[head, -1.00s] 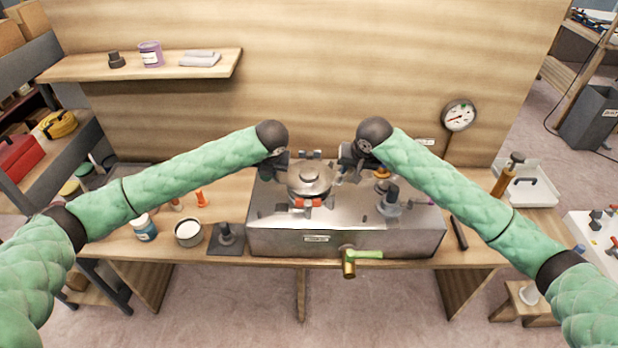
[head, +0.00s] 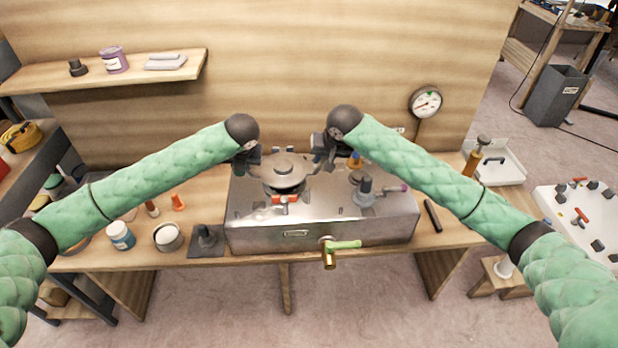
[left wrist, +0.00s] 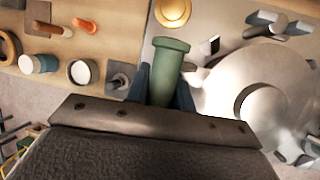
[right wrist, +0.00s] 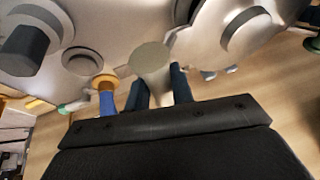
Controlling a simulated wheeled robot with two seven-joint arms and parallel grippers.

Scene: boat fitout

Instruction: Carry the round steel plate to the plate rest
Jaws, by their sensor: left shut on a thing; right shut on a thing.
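The round steel plate (head: 268,171) has a raised round middle and is over the back left of the steel box (head: 320,225). A dark round opening shows below its front edge, so it seems lifted a little. My left gripper (head: 250,161) is at its left side, shut on a green handle (left wrist: 171,58); the plate shows beside it in the left wrist view (left wrist: 225,85). My right gripper (head: 324,152) is at its right side, shut on a pale handle (right wrist: 150,60). The join between handles and plate is partly hidden. I cannot tell which thing is the plate rest.
A red-tipped clamp (head: 285,199) and a grey post (head: 364,190) stand on the box. A brass tap (head: 328,255) juts from its front. A blue jar (head: 121,235) and a tin (head: 168,237) stand left. A gauge (head: 426,103) and white tray (head: 497,165) are right.

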